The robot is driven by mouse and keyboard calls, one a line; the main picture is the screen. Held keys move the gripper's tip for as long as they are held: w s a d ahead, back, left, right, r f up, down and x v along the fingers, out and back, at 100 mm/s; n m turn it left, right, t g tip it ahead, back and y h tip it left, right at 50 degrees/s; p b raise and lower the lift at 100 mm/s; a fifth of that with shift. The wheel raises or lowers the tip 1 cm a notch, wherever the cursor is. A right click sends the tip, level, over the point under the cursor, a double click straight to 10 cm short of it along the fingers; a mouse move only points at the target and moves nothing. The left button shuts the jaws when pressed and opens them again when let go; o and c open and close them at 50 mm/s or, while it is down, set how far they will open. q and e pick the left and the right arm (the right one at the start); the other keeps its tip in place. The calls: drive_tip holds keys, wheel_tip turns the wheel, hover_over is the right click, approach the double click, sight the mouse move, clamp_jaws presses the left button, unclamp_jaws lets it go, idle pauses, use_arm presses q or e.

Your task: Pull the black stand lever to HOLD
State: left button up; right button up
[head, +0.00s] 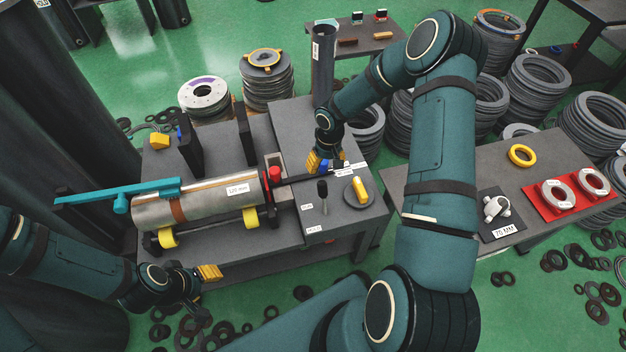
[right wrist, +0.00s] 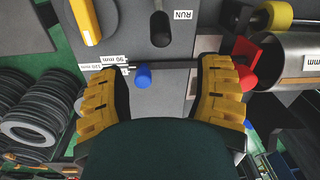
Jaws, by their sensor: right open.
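The black stand lever (head: 323,189) stands up from the grey bench right of the steel cylinder (head: 215,201). Two small white labels lie beside its base in the head view, too small to read. In the right wrist view the lever's round black end (right wrist: 160,22) is at the top, with a RUN label (right wrist: 183,22) just right of it. My right gripper (head: 323,162) is open, behind the lever and apart from it; its fingers (right wrist: 162,70) straddle a dark rod with a blue knob (right wrist: 143,76). My left gripper (head: 200,276) is at the bench's front left, its opening unclear.
A yellow handle (head: 360,190) on a dark disc sits right of the lever. The cylinder rests on yellow rollers (head: 168,237). Bare bench lies in front of the lever.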

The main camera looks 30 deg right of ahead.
sight(322, 189)
drive_tip(key=f, duration=0.4)
drive_tip(key=f+b, duration=0.1)
drive_tip(key=f, duration=0.4)
drive_tip(key=f+b, duration=0.1)
drive_tip(key=f, duration=0.3)
drive_tip(key=shift+s+a+f, duration=0.1)
drive_tip(key=shift+a+f, duration=0.05)
drive_tip(key=shift+a, duration=0.25)
clamp_jaws()
